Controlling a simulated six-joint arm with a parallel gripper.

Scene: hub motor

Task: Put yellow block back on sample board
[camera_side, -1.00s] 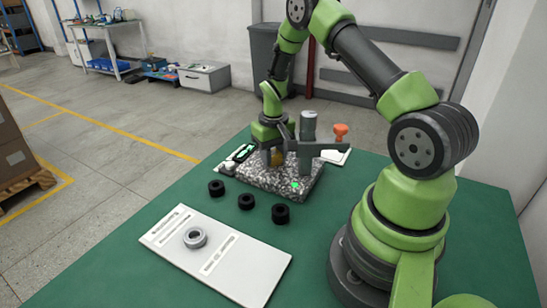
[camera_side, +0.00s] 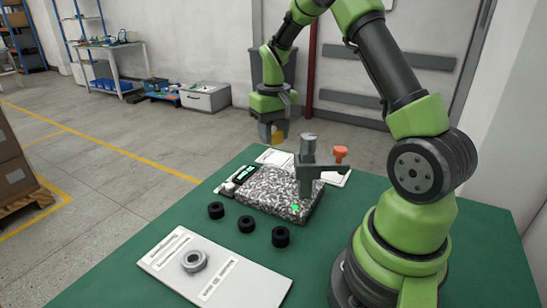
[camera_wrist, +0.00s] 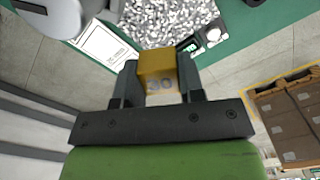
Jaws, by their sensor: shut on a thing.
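My gripper (camera_wrist: 158,82) is shut on the yellow block (camera_wrist: 157,68), which sits between the two dark fingers in the wrist view. In the side view the yellow block (camera_side: 277,137) hangs under my gripper (camera_side: 271,132), in the air above the far part of the table. It is clear of the speckled grey machine (camera_side: 265,192). A white board (camera_side: 215,270) with two labelled strips lies at the table's front left.
Three black rings (camera_side: 247,225) lie on the green table between the white board and the machine. A grey post with an arm (camera_side: 309,165) stands on the machine's right side. White sheets (camera_side: 275,157) lie at the back.

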